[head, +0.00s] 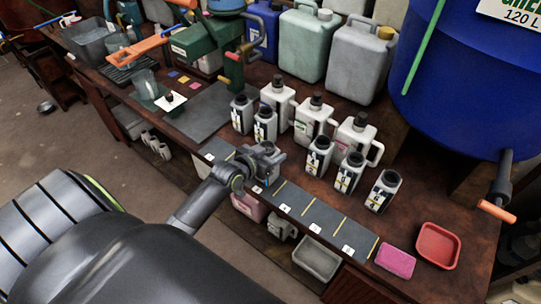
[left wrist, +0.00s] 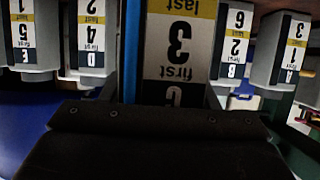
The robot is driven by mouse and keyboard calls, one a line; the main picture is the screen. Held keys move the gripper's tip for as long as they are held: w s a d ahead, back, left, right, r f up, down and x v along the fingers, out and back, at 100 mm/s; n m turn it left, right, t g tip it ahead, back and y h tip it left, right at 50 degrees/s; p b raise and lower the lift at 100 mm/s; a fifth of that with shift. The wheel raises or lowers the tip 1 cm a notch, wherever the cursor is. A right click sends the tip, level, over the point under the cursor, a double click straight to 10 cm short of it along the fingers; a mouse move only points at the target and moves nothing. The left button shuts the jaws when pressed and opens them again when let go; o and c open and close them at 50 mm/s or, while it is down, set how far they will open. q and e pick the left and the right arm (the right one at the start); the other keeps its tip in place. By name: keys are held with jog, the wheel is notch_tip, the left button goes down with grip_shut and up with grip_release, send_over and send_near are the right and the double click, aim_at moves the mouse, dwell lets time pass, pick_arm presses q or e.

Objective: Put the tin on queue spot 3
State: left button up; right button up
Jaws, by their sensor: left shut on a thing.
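My left gripper (head: 264,164) is shut on a tin (left wrist: 175,45), a pale one whose yellow-banded label reads C, first 3, last 3, upside down in the left wrist view. In the head view the gripper hides nearly all of this tin. It is at the dark queue strip (head: 299,201), above or on the strip's left part; I cannot tell whether the tin touches it. Small white number cards line the strip's front edge, too small to read surely. One card (head: 257,189) shows just below the gripper. My right gripper is not in view.
Two capped tins (head: 265,125) stand behind the gripper, and three (head: 349,172) to its right. White jugs (head: 313,117) stand behind them. A pink sponge (head: 395,261) and red tray (head: 437,246) lie at the right end. The strip right of the gripper is clear.

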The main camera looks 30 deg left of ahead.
pick_arm(q)
jog(key=shift+f, duration=0.4)
jog(key=shift+f, duration=0.1)
jog(key=o, duration=1.4)
jog(key=shift+f, duration=0.1)
jog(key=shift+r, duration=0.25)
jog(key=shift+s, duration=0.3)
jog(key=v, duration=1.1)
jog(key=shift+s+r, duration=0.1)
jog(key=shift+s, duration=0.1)
